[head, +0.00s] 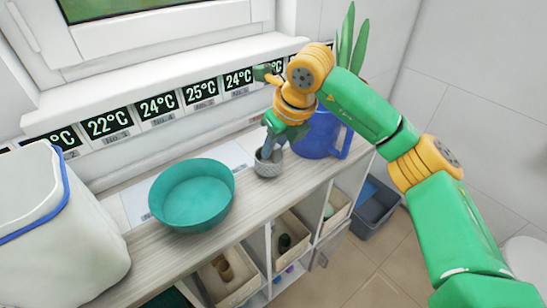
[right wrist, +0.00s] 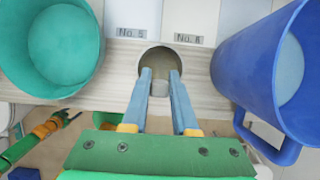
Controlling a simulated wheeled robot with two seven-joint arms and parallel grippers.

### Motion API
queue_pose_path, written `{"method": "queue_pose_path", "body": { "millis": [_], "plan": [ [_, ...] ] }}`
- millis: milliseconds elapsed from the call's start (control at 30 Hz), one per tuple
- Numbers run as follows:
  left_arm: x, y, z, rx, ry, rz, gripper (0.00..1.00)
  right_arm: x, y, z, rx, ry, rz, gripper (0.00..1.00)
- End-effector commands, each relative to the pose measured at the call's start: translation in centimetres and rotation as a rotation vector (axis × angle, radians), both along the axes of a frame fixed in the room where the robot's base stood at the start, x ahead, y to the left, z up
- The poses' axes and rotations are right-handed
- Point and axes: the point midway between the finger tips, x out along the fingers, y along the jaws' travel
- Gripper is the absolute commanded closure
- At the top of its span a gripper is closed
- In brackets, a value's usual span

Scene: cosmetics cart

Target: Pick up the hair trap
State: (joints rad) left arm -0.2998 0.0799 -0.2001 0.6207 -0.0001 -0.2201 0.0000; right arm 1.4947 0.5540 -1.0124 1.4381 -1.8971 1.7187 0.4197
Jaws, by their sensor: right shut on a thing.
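The hair trap is a small grey mesh cup (head: 268,167) standing on the wooden shelf top, between the teal bowl and the blue pitcher. The right wrist view shows its round opening (right wrist: 158,56) from above. My right gripper (head: 271,148) points down into it from above.
A teal bowl (head: 192,198) stands left of the cup. A blue pitcher (head: 318,137) stands close on its right, handle outward. A white bin (head: 55,235) is at the far left. Temperature labels line the wall behind. Cubbies with bins (head: 228,278) lie below the shelf top.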

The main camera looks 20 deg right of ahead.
Motion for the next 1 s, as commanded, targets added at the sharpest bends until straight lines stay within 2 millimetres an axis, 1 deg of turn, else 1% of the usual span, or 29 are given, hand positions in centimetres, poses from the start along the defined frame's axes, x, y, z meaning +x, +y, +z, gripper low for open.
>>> {"method": "queue_pose_path", "body": {
  "millis": [33,167,233,300,400,500,600,700,900,933,967,1000],
  "plan": [
    [0.0,0.0,-0.7,0.0,0.0,0.0,0.36,-0.3,0.2,1.0,0.002,-0.008,0.003,1.0],
    [0.1,0.0,-1.6,0.0,-0.001,0.0,0.36,-3.2,1.0,4.4,-0.001,-0.011,0.006,1.0],
    [0.1,0.0,-1.9,0.0,-0.001,0.0,0.36,-4.9,1.5,6.5,-0.001,-0.011,0.006,1.0],
    [0.0,0.0,-3.0,0.0,-0.001,0.0,0.36,-7.1,2.1,7.1,-0.004,-0.011,0.007,1.0],
    [0.0,0.0,-2.8,0.0,-0.001,0.0,0.36,-9.8,2.8,8.8,-0.004,-0.011,0.003,1.0],
    [0.0,0.0,-3.0,0.0,0.0,0.0,0.36,-11.8,3.4,9.7,-0.003,-0.007,0.002,1.0],
    [0.0,0.0,-3.0,0.0,0.0,0.0,0.36,-12.9,3.8,10.2,-0.002,-0.004,0.002,1.0],
    [0.0,0.0,-3.0,0.0,0.0,0.0,0.36,-13.4,3.9,10.5,-0.002,-0.003,0.001,1.0],
    [0.0,0.0,-3.0,0.0,0.0,0.0,0.36,-13.5,4.0,10.5,0.0,0.0,0.001,1.0],
    [0.0,0.0,-3.0,0.0,0.001,0.0,0.36,-13.5,4.0,10.5,0.0,0.0,0.001,0.76],
    [0.0,0.0,-3.0,0.0,0.001,0.0,0.36,-13.5,4.0,10.5,0.0,0.0,0.001,0.84],
    [0.0,0.0,-3.0,0.0,0.001,0.0,0.36,-13.5,4.0,10.5,0.0,-0.001,0.001,0.95]
  ]
}}
